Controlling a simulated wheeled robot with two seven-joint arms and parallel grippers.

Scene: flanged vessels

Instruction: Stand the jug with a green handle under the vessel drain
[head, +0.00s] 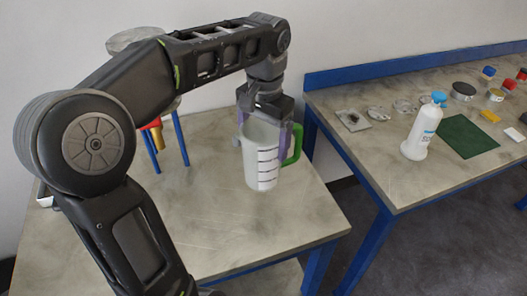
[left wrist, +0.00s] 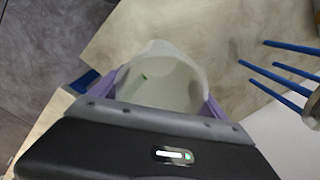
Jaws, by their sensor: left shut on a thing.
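The jug (head: 262,165) is whitish with dark measuring lines, and its green handle (head: 293,146) points right. My left gripper (head: 268,118) comes from above and is shut on the jug's upper part. In the left wrist view, the purple fingers sit on both sides of the jug (left wrist: 160,85), and I look into its open mouth. The jug looks upright; I cannot tell whether its base touches the table. The vessel (head: 135,38) stands on blue legs behind my left arm, which hides most of it. A red and yellow part (head: 153,128), perhaps its drain, shows below the arm. My right gripper is out of view.
The near table (head: 225,225) is clear in front of and around the jug. A second blue-edged table (head: 400,185) to the right, across a gap, holds a white bottle (head: 422,130), a green mat (head: 462,137) and several small dishes and jars. A wall stands behind.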

